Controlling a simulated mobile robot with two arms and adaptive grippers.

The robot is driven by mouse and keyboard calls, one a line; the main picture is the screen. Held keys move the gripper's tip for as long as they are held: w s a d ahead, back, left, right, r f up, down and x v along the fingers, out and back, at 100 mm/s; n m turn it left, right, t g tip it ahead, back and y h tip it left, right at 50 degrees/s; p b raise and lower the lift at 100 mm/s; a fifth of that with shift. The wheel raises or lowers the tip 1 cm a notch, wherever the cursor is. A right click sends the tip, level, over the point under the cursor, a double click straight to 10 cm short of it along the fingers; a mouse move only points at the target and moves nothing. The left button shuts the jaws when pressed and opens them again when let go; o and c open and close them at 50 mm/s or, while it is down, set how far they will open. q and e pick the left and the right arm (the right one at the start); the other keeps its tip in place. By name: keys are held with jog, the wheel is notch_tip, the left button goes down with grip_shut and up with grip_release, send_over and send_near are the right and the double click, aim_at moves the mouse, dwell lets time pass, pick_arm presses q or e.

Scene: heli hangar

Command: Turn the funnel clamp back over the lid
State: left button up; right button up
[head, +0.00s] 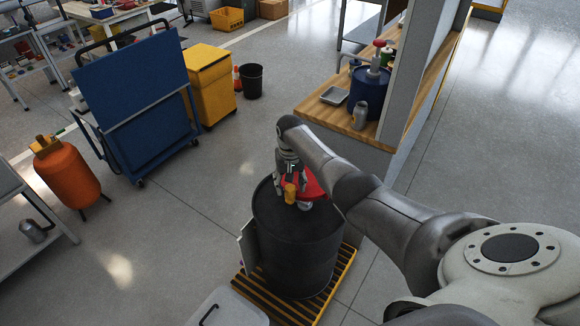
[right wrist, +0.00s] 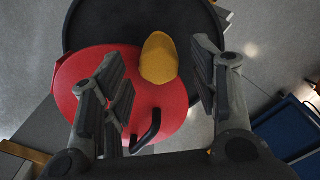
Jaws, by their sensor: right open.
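A red funnel lid (head: 314,184) lies on top of a black drum (head: 298,245). In the right wrist view the red lid (right wrist: 82,75) is broad and rounded, with a dark curved handle (right wrist: 148,130). A yellow clamp piece (head: 290,194) sits by the lid; in the right wrist view the yellow piece (right wrist: 159,60) shows over the lid's edge. My right gripper (head: 289,178) points down above the drum. Its fingers are open, one on either side of the yellow piece in the right wrist view, and I cannot tell whether they touch it. My left gripper is not in view.
The drum stands on a yellow-and-black pallet (head: 338,275). A wooden counter (head: 318,117) with a blue container (head: 368,95) is behind right. A blue cart (head: 145,110) and an orange tank (head: 68,175) stand left. Floor between them is clear.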

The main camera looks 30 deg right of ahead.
aim_at(290, 187)
notch_tip(290, 187, up, 11)
jog(key=shift+f, duration=0.2)
dwell(0.6)
